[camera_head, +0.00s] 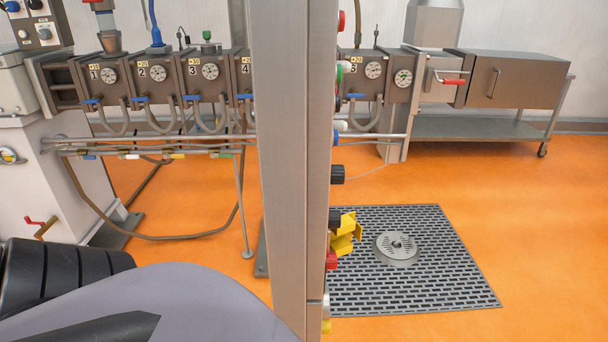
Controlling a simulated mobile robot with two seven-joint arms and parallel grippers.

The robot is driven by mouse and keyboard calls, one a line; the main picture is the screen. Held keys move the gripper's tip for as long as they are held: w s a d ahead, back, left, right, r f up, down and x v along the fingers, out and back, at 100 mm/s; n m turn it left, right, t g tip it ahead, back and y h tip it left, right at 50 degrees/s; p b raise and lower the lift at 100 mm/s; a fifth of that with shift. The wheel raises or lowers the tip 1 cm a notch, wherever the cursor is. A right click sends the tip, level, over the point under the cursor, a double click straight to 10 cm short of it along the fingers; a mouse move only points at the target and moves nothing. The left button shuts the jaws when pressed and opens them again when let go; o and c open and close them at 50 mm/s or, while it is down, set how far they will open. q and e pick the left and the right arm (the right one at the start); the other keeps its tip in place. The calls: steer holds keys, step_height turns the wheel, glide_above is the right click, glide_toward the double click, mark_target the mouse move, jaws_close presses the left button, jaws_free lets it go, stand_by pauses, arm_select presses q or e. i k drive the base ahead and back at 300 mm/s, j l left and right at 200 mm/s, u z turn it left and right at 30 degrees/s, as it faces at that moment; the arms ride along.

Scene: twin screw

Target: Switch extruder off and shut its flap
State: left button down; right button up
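The extruder (175,75) is a row of dark metal barrel blocks with round gauges and number labels, running across the back. A grey upright post or panel (285,170), seen nearly edge-on, hides part of it. Red, green, blue and black knobs or buttons stick out along its right edge, with a yellow piece (345,232) lower down. I cannot tell which control is the switch, or which part is the flap. Parts of my own arm or body fill the lower left corner. Neither gripper shows.
A small control box (36,28) is at the upper left. A red handle (453,82) sits by the metal box at the extruder's right end, above a wheeled table (480,128). A grey floor grate (440,270) lies right of the post. The orange floor at right is clear.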

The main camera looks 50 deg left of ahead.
mark_target(332, 257)
steer(key=i+u, duration=0.15)
steer(key=u, duration=0.25)
steer(key=i+l+u, duration=0.1)
steer(key=u, duration=0.25)
steer(key=i+l+u, duration=0.1)
steer(key=u, duration=0.3)
steer(key=i+l+u, duration=0.2)
steer(key=u, duration=0.2)
steer(key=i+l+u, duration=0.15)
steer(key=u, duration=0.2)
steer(key=l+u, duration=0.4)
steer(key=i, duration=0.05)
